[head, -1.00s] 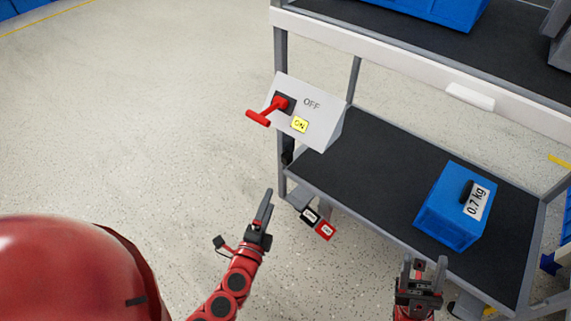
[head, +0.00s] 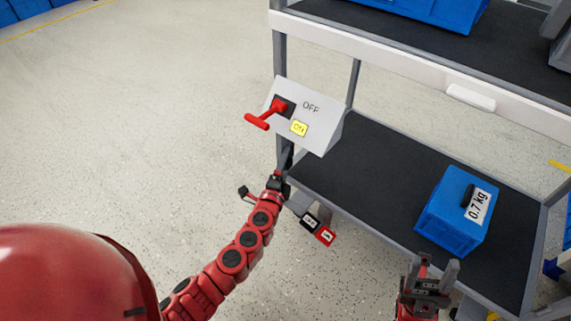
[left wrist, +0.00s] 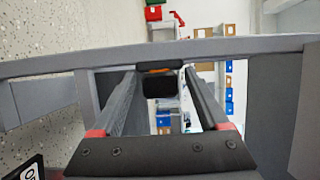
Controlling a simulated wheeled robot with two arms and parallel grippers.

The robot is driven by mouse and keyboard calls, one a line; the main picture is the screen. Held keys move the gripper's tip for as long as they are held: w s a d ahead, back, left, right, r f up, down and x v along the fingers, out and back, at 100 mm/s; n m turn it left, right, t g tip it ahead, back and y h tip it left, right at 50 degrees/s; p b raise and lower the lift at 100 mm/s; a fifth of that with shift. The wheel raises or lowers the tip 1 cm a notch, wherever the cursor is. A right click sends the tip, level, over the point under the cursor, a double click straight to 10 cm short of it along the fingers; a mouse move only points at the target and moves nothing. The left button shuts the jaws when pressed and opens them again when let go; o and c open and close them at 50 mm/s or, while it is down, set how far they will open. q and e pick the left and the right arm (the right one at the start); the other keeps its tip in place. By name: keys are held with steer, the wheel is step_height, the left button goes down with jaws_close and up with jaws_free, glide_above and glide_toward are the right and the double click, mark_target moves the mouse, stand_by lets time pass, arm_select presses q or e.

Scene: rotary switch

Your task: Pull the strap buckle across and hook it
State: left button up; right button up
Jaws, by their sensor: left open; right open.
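No strap is clearly visible in either view. A small black piece with a bit of orange (left wrist: 160,85) shows between my left fingers in the left wrist view, by a grey rail; I cannot tell whether it is a buckle. My left gripper (head: 284,168) is open at the shelf's front left post, below the switch box; its fingers (left wrist: 160,75) stand on both sides of the black piece, and contact cannot be told. My right gripper (head: 436,270) is open and empty in front of the lower shelf, below the blue box.
A grey switch box (head: 322,122) marked OFF, with a red handle (head: 264,116) and yellow label (head: 299,128), sits on the post (head: 281,55). A blue 0.7 kg box (head: 450,215) stands on the lower shelf (head: 370,170). Black (head: 309,222) and red (head: 325,236) tags hang below. Floor at left is clear.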

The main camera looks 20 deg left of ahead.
arm_select(q)
steer(key=shift+w, duration=0.1)
jaws_close()
stand_by(0.4)
stand_by(1.0)
